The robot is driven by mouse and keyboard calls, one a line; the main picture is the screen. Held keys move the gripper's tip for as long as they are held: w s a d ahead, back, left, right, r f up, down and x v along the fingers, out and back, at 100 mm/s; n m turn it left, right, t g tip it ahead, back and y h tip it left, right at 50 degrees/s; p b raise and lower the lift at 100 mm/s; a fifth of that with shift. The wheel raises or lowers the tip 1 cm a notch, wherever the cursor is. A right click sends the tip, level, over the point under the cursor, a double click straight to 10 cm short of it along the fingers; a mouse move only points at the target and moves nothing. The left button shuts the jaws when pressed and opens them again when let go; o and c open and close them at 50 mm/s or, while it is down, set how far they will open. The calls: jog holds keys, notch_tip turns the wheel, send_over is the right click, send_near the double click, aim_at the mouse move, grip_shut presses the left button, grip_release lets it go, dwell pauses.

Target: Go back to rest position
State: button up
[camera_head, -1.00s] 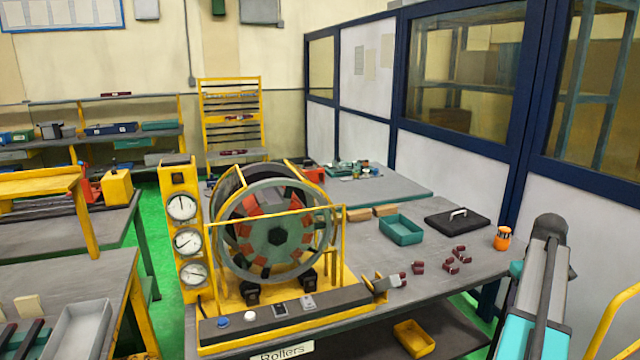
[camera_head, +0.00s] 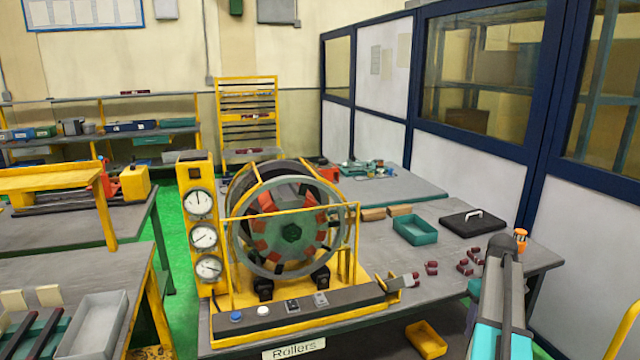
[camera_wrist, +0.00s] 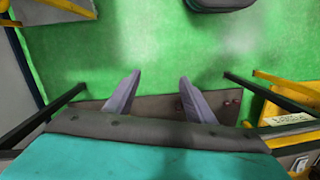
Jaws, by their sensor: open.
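My gripper (camera_wrist: 157,92) shows in the wrist view with its two grey fingers apart and nothing between them. It points over green floor (camera_wrist: 150,55). In the head view my arm rises at the lower right, in front of the workbench's right part; the fingers cannot be made out there. The stator (camera_head: 290,228), a large ring with red and dark segments inside, sits on the yellow roller stand (camera_head: 345,265) on the workbench (camera_head: 375,235).
A teal tray (camera_head: 415,230), a black lid (camera_head: 473,221) and several maroon pieces (camera_head: 431,268) lie on the bench. An orange container (camera_head: 520,240) is partly behind my arm. A yellow bin (camera_head: 426,340) is below. Blue-framed partitions (camera_head: 420,90) stand behind. Green floor is open at left.

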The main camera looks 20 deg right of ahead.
jog(key=w+a+f+n+g+y, duration=0.1)
jog(key=a+f+n+g, duration=0.1)
jog(key=a+f, duration=1.2)
jog(key=a+f+n+g, duration=0.2)
jog(key=a+f, duration=1)
jog(key=a, duration=0.4)
jog(key=s+a+f+h+b, duration=0.1)
jog(key=s+a+f, duration=0.7)
jog(key=s, duration=0.3)
jog(key=s+a+f+m+h, duration=0.1)
jog(key=s+a+f, duration=0.8)
jog(key=s+a, duration=0.2)
jog(key=shift+a+f+m+g+b, duration=0.15)
jog(key=shift+m+g+b, duration=0.15)
jog(key=shift+g+b, duration=0.1)
jog(key=shift+c, duration=0.3)
